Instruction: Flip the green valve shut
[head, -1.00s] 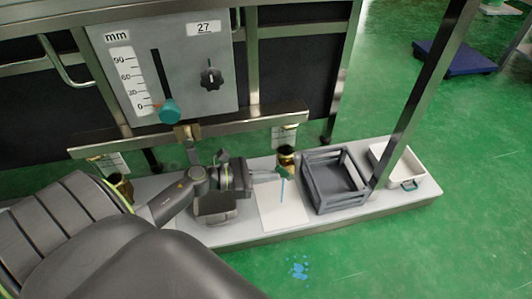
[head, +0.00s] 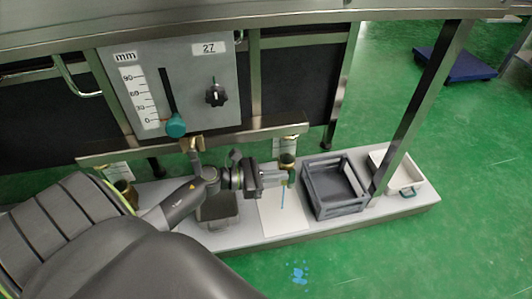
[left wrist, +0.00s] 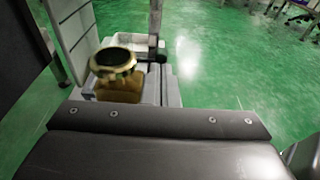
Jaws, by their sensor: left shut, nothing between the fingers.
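A brass pipe fitting (head: 287,161) stands above a white sheet (head: 285,217) on the low grey shelf in the head view. A thin blue line (head: 283,198) runs down below it. My left gripper (head: 284,178) is shut and empty, right in front of and just below the fitting. The green valve is hidden behind the gripper or too small to make out, so I cannot tell its position or whether I touch it. In the left wrist view, a brass fitting (left wrist: 120,90) with a dark round top lies just beyond my gripper's dark body. My right gripper is not in view.
A grey crate (head: 333,208) and a white tray (head: 412,186) with a teal handle stand right of the sheet. A steel post rises between them. A panel (head: 200,82) with a teal slider knob (head: 176,126) and a black knob (head: 215,93) is above. Blue splashes (head: 299,274) mark the floor.

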